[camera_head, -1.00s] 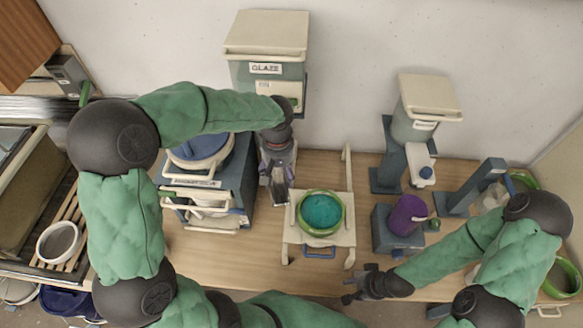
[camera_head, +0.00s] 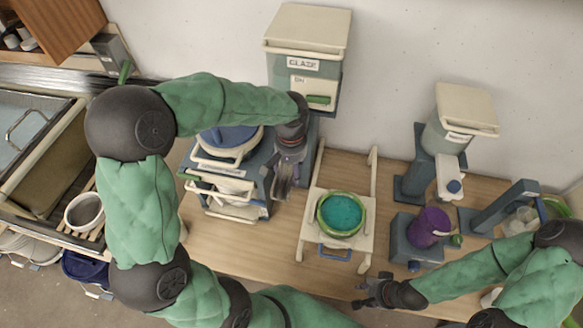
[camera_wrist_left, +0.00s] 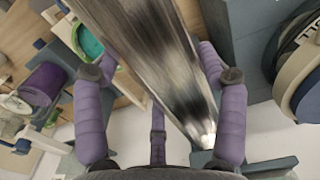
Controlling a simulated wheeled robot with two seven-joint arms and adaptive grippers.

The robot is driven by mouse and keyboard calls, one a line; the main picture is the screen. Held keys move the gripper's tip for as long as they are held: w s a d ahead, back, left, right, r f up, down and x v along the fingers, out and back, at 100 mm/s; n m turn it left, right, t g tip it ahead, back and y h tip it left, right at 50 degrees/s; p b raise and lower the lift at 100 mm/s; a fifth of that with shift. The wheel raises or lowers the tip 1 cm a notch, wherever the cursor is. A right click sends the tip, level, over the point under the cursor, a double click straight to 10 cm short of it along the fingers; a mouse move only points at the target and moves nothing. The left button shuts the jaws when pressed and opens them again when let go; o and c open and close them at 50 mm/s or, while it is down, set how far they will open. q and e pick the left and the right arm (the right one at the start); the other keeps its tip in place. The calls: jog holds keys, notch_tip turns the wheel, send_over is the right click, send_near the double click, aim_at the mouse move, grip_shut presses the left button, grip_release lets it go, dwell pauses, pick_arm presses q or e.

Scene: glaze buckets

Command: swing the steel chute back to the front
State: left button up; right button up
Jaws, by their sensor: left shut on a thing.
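The steel chute (camera_wrist_left: 150,55) fills the middle of the left wrist view as a long shiny trough, running between the purple fingers of my left gripper (camera_wrist_left: 160,85). In the head view my left gripper (camera_head: 284,180) is shut on the chute below the GLAZE bin (camera_head: 306,50), and the arm hides much of the chute. A green-rimmed bucket of teal glaze (camera_head: 341,214) stands on a cream sliding stand (camera_head: 312,240) to the right of the chute. My right gripper (camera_head: 362,292) is empty near the table's front edge, its fingers apart.
A blue-lidded pot (camera_head: 230,138) on a blue-grey stand is left of the chute. A purple cup (camera_head: 428,225) on a blue-grey block and a second cream-lidded bin (camera_head: 466,108) stand right. Bare wooden table (camera_head: 265,250) lies in front.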

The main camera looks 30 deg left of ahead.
pick_arm(q)
jog(key=o, duration=1.7)
notch_tip(320, 180, up, 12)
jog(key=shift+f, duration=0.1)
